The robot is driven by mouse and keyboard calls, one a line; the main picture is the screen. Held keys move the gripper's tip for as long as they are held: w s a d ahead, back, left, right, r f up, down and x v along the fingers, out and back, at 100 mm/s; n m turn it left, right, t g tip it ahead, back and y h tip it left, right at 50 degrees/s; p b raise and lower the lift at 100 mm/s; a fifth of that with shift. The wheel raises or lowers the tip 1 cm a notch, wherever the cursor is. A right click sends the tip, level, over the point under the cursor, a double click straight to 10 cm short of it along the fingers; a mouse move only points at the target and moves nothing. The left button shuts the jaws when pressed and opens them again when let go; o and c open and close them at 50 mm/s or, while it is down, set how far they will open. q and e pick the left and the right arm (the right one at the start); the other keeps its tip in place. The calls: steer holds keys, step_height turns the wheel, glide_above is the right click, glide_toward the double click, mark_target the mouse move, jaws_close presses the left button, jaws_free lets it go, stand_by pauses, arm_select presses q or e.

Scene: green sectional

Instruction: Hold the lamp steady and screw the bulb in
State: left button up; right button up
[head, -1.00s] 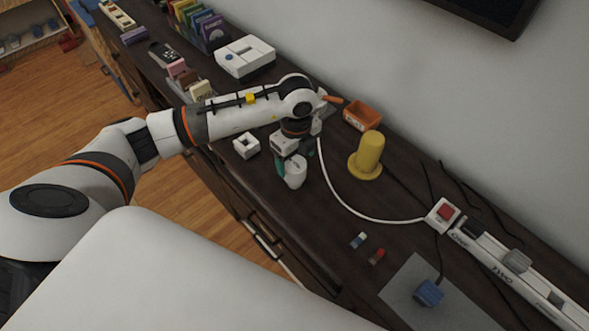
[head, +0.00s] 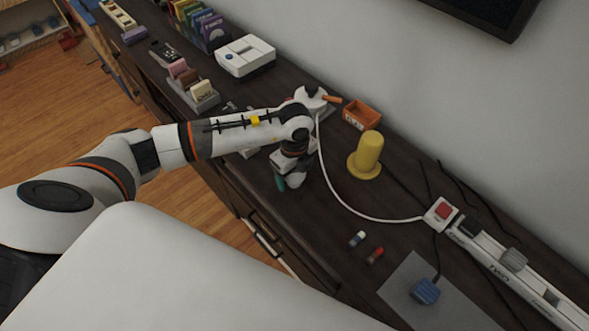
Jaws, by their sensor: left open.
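The lamp seems to be the round white base with a dark top (head: 311,96) at the back of the dark tabletop, and a white cord runs from it. My left gripper (head: 289,180) points down in front of it, clear of the lamp. One teal finger shows at its left side; the other is hidden. A white rounded object (head: 297,179), probably the bulb, shows beside that finger under the wrist. The jaws are open, and I cannot tell whether they touch it. My right gripper is not in view.
A yellow peg on a round base (head: 368,157) and an orange bin (head: 361,115) stand right of the gripper. The cord ends at a red-switch box (head: 441,214). Two small cylinders (head: 366,247) lie in front. A white block is mostly hidden under my forearm.

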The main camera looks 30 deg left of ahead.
arm_select(q)
steer(key=shift+c, duration=0.2)
steer(key=c, duration=1)
step_height(320, 180, up, 10)
steer(key=shift+r+b, duration=0.1)
steer(key=shift+b, duration=0.35)
steer(key=shift+c, duration=0.2)
